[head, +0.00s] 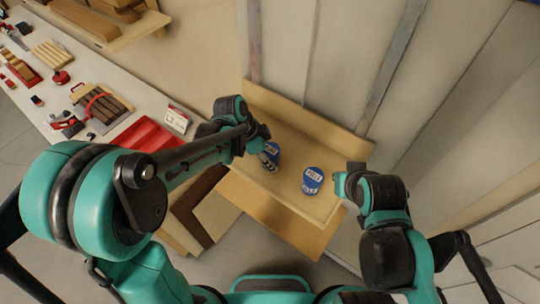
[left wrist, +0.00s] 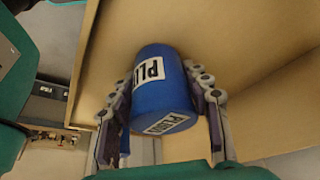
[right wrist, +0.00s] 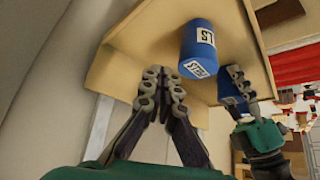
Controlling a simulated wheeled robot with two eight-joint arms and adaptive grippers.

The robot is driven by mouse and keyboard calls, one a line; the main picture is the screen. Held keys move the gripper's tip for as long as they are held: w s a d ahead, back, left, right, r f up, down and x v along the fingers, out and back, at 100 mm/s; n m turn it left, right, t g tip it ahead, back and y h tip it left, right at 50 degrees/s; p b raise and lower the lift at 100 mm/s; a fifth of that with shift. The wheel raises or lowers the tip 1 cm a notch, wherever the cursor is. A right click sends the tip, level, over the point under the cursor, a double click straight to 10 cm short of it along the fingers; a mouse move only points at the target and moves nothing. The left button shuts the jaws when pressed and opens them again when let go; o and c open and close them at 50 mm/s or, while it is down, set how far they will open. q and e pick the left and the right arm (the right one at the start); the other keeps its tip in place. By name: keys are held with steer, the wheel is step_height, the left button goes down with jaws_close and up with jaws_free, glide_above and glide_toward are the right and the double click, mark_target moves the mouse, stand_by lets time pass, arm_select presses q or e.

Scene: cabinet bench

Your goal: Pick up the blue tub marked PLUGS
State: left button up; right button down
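The blue tub marked PLUGS (left wrist: 162,85) is between the two fingers of my left gripper (left wrist: 158,82) in the left wrist view. The fingers lie close along both its sides; whether they press on it I cannot tell. In the head view this tub (head: 270,157) is on the wooden shelf (head: 262,181), partly hidden by my left gripper (head: 262,138). A second blue tub (head: 312,181), with white labels beginning ST in the right wrist view (right wrist: 197,50), stands to its right. My right gripper (right wrist: 163,82) is shut and empty beside the second tub.
The shelf has a raised back edge (head: 305,117) against the pale wall panels. A white bench (head: 130,90) at the left carries a red tray (head: 150,135), a small sign (head: 177,119) and wooden pieces. The shelf's front right part is clear.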

arm_select(q)
steer(key=shift+c, duration=1.4)
